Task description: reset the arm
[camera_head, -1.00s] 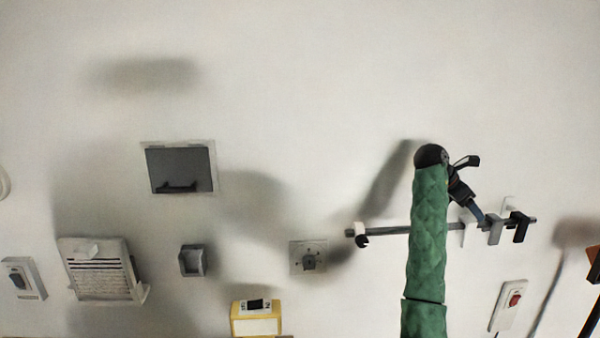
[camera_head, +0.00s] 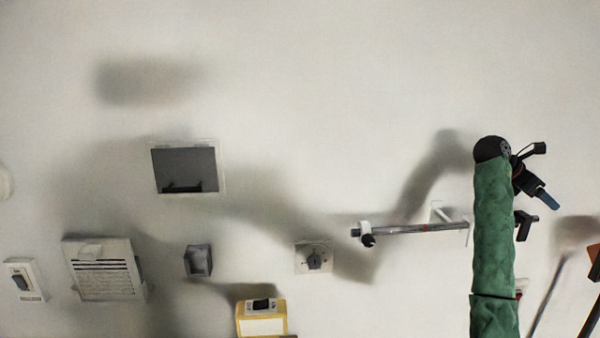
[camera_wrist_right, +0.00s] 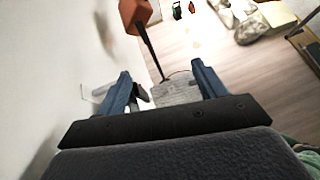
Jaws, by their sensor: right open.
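My right arm, in a green sleeve, stands up in front of the wall at the right of the head view. My right gripper (camera_head: 547,200) points down and to the right, and its blue finger shows beyond the black wrist. In the right wrist view the gripper (camera_wrist_right: 163,85) is open, with its two blue fingers wide apart and nothing held between them. My left gripper is not in view.
A metal bar (camera_head: 415,229) on the wall runs behind my right arm. A grey wall recess (camera_head: 185,170), vent (camera_head: 103,268), dial plate (camera_head: 314,257) and yellow box (camera_head: 262,318) lie left. An orange-headed tool (camera_wrist_right: 135,13) is beyond the fingers. The upper wall is clear.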

